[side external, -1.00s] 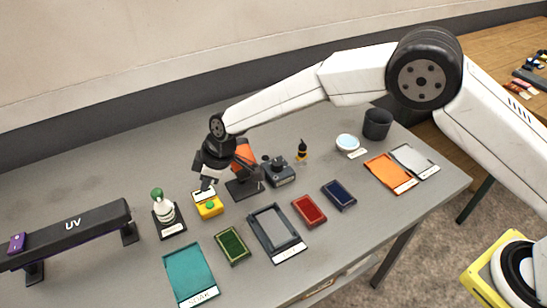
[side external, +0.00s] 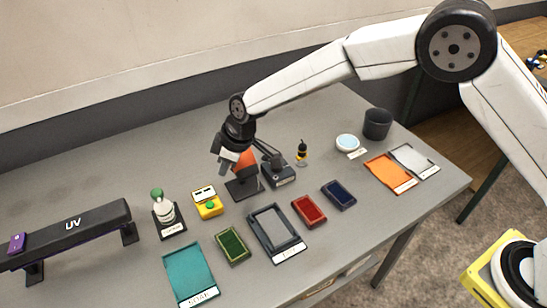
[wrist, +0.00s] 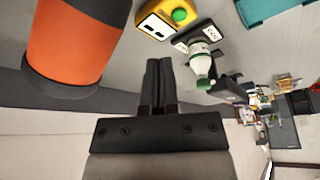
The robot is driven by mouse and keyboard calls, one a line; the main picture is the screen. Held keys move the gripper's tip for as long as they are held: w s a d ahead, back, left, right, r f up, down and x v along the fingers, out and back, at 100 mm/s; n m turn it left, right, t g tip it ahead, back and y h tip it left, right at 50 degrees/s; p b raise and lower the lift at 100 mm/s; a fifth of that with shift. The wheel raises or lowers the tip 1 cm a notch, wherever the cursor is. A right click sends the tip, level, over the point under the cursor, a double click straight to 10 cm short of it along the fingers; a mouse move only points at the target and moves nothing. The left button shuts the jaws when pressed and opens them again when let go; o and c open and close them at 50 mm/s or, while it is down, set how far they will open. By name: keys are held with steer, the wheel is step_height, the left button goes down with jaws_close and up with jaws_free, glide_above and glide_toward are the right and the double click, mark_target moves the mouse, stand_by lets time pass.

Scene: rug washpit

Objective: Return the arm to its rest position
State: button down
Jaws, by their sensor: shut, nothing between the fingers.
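My gripper (side external: 228,165) is in the air above the grey table (side external: 120,165), close to the orange and black thing on a dark stand (side external: 244,187). In the wrist view my gripper (wrist: 160,62) has its two dark fingers together with nothing between them. A yellow box with a green button (side external: 208,204) is left of and below the gripper in the side view. It also shows at the top of the wrist view (wrist: 165,14). The gripper stands clear of the box.
A white bottle with a green cap (side external: 163,208) and a black UV bar (side external: 72,233) stand to the left. Several coloured trays, among them a teal one (side external: 172,270), lie along the front. A dark cup (side external: 377,124) stands at the back right.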

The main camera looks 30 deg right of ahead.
steer(key=s+d+r+m+h, duration=0.1)
steer(key=s+d+r+m, duration=0.2)
steer(key=d, duration=0.8)
steer(key=s+d+r+m+h, duration=0.1)
steer(key=s+d+m, duration=0.6)
steer(key=s+d, duration=1.2)
steer(key=shift+s+d+r+m+h, duration=0.3)
steer(key=shift+s+d+r+h, duration=0.1)
steer(key=shift+s+h, duration=0.4)
